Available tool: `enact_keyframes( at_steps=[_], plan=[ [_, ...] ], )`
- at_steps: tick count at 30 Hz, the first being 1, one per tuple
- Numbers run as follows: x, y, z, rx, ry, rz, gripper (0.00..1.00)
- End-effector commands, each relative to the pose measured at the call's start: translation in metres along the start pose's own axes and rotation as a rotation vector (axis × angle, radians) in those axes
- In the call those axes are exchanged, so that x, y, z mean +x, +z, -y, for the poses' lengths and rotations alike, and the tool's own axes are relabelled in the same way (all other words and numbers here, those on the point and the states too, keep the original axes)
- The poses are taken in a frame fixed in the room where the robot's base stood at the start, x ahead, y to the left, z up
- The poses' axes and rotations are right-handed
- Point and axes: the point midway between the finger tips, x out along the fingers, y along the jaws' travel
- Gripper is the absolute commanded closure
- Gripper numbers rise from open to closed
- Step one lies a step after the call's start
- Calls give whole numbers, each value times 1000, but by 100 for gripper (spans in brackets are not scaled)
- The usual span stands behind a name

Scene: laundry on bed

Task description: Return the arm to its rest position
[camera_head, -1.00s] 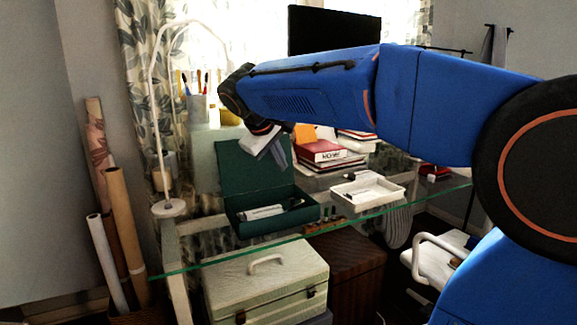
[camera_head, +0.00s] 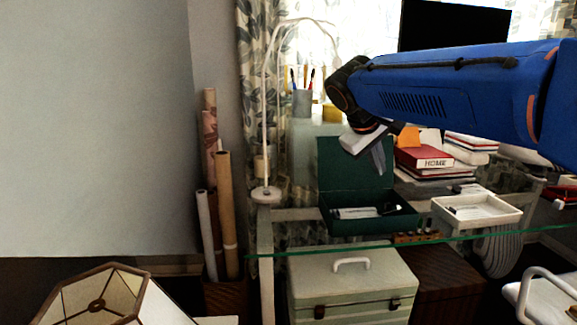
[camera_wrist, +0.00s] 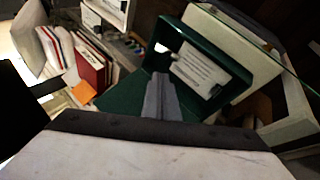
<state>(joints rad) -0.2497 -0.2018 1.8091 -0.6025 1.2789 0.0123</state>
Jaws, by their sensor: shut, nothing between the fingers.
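My blue arm reaches in from the right in the head view. My gripper (camera_head: 379,160) hangs at its end, in front of the raised lid of a dark green box. Its grey fingers are together with nothing between them. In the wrist view the shut gripper (camera_wrist: 160,82) points towards the open green box (camera_wrist: 215,65). The green box (camera_head: 375,226) stands open on the glass desk, with a white labelled item and a dark item inside.
A glass desk (camera_head: 300,252) holds a white tray (camera_head: 445,212), a red book (camera_head: 424,158), stacked books and a white lamp (camera_head: 266,193). A pale case (camera_head: 345,285) sits below. Paper rolls (camera_head: 226,210) stand left. A lampshade (camera_head: 100,300) is at bottom left.

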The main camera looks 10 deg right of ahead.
Motion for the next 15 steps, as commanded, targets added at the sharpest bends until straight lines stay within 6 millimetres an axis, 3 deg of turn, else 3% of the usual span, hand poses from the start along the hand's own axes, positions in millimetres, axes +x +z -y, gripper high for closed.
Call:
enact_keyframes(
  at_steps=[5,15],
  plan=[
    [9,54,18,47,-77,-6,100],
    [33,171,87,187,-266,-31,100]
  ],
)
